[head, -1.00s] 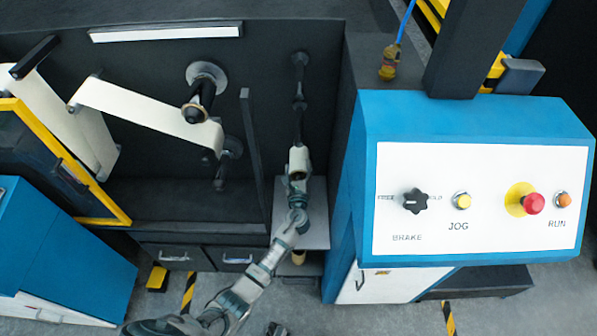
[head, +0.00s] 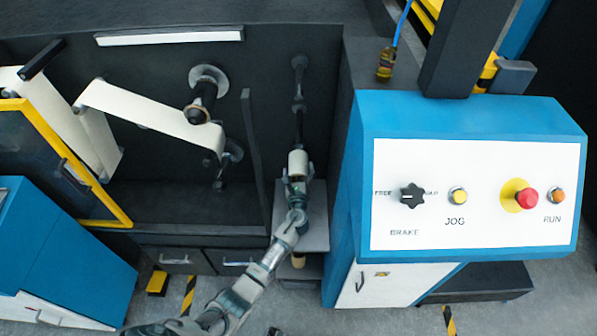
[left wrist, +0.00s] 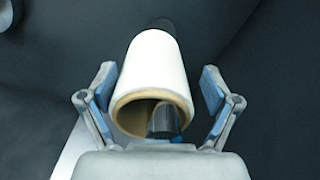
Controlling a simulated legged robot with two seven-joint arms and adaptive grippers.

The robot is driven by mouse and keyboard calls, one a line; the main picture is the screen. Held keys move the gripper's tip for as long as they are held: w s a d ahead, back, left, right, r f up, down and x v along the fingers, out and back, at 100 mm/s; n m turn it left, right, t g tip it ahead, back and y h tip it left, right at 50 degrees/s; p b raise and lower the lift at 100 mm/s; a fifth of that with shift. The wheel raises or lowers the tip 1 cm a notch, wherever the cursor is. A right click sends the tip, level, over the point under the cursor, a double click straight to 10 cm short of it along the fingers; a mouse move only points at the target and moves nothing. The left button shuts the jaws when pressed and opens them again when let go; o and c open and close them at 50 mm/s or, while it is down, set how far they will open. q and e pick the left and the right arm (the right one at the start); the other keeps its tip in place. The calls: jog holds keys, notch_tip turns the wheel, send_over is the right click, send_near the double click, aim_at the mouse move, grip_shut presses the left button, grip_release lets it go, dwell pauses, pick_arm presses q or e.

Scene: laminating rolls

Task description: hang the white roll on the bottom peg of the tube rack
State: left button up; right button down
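The white roll (head: 298,163) is at the lower end of the tube rack (head: 299,105). In the left wrist view the white roll (left wrist: 152,65) has a brown hollow core. A dark peg (left wrist: 163,121) shows inside the core and dark again behind the roll's far end, so the roll sits around it. My left gripper (head: 297,182) is just in front of the roll. In the left wrist view its fingers (left wrist: 158,88) stand open on both sides, with gaps to the roll. My right gripper is not in view.
A grey shelf (head: 315,232) lies below the rack, with a tan-ended item (head: 298,261) under it. A dark upright post (head: 252,150) stands to the left. The blue control console (head: 362,150) is close on the right.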

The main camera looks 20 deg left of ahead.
pick_arm(q)
jog(key=shift+w+a+r, duration=0.2)
jog(key=shift+a+r, duration=0.05)
jog(key=shift+r, duration=0.2)
jog(key=shift+w+a+r, duration=0.2)
jog(key=shift+a+r, duration=0.05)
jog(key=shift+r, duration=0.15)
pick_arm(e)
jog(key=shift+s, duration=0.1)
pick_arm(q)
jog(key=shift+s+d, duration=0.1)
jog(key=shift+s+d+f, duration=0.3)
jog(key=shift+s+f, duration=0.25)
jog(key=shift+s, duration=0.05)
jog(key=shift+s+d+f, duration=0.25)
jog(key=shift+s+f, duration=0.3)
jog(key=v, duration=1)
jog(key=shift+d+r, duration=0.2)
jog(key=shift+r, duration=0.05)
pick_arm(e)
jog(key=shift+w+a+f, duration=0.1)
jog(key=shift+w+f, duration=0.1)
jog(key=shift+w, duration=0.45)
